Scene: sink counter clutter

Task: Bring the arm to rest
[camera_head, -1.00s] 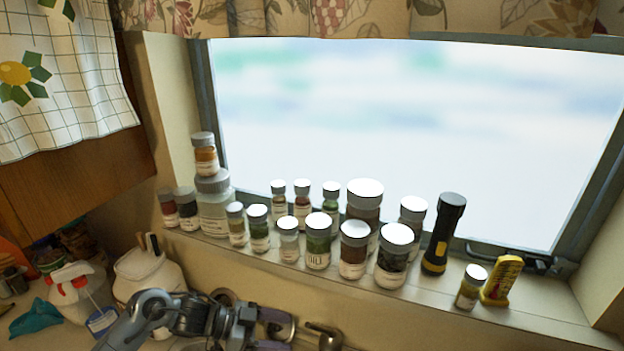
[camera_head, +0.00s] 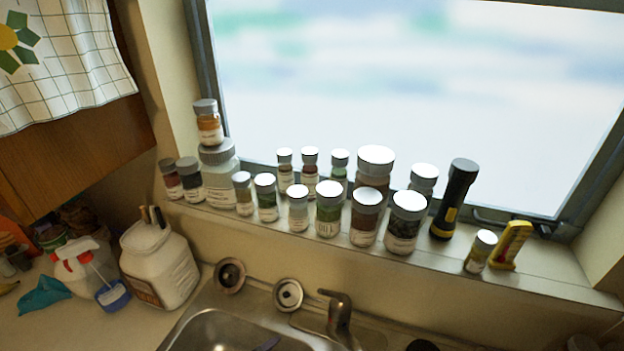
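Neither of my grippers nor my arms show in the head view now. The window sill (camera_head: 520,285) holds a row of spice jars, among them a large jar with a grey lid (camera_head: 218,172) with a small orange jar (camera_head: 208,122) stacked on top of it. The sink (camera_head: 215,330) and its faucet (camera_head: 339,312) lie below the sill, with no arm in front of them.
A black flashlight (camera_head: 455,198) and a yellow item (camera_head: 511,245) stand at the sill's right part. On the counter at left are a white container (camera_head: 158,262), a spray bottle (camera_head: 80,268) and a teal cloth (camera_head: 44,296). Two round drain pieces (camera_head: 288,294) (camera_head: 230,275) lie behind the sink.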

